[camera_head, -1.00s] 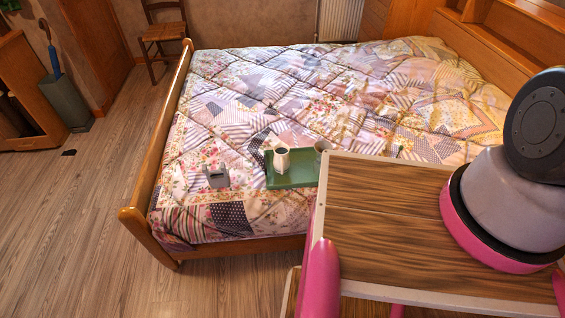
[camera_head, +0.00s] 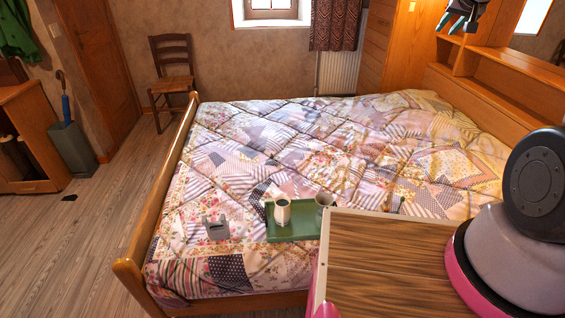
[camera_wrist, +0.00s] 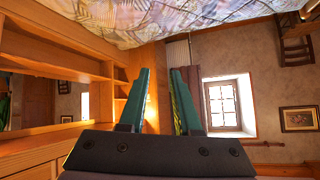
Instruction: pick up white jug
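A white jug (camera_head: 282,211) with a dark opening stands upright on a green tray (camera_head: 292,234) near the front edge of the bed. A greyish cup (camera_head: 324,201) stands on the tray's right side, partly hidden at its lower right. My gripper (camera_head: 461,22) is at the top right of the head view, high by the overbed shelves and far from the jug. In the wrist view, the two green fingers of my gripper (camera_wrist: 161,78) are apart with nothing between them. The jug does not show in the wrist view.
A small grey object (camera_head: 215,228) lies on the quilt left of the tray. The bed (camera_head: 300,140) has a wooden footboard (camera_head: 165,200) on its left. Wooden shelves (camera_head: 500,62) stand at the right. A chair (camera_head: 172,80) is at the back left.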

